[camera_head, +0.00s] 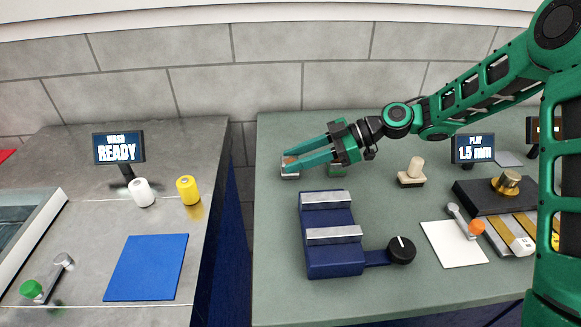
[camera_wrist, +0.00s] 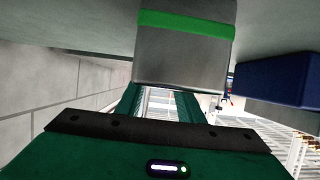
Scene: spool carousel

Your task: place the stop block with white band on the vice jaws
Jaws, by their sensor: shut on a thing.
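The blue vice (camera_head: 332,262) stands at the left of the green-grey bench, with two bare silver jaws (camera_head: 333,235) and a black knob at its right. My gripper (camera_head: 288,161) is behind the vice, at the bench's far left, shut on a small pale grey stop block (camera_head: 290,175). A second grey block with a green band (camera_head: 337,170) stands under the fingers. It fills the upper middle of the wrist view (camera_wrist: 185,55) and hides the fingertips there.
A peg on a wooden base (camera_head: 411,175), a white pad (camera_head: 453,243) and a dark fixture with a brass knob (camera_head: 507,183) lie to the right. A gap separates the bench from the left counter, which bears a blue mat (camera_head: 146,267) and two spools.

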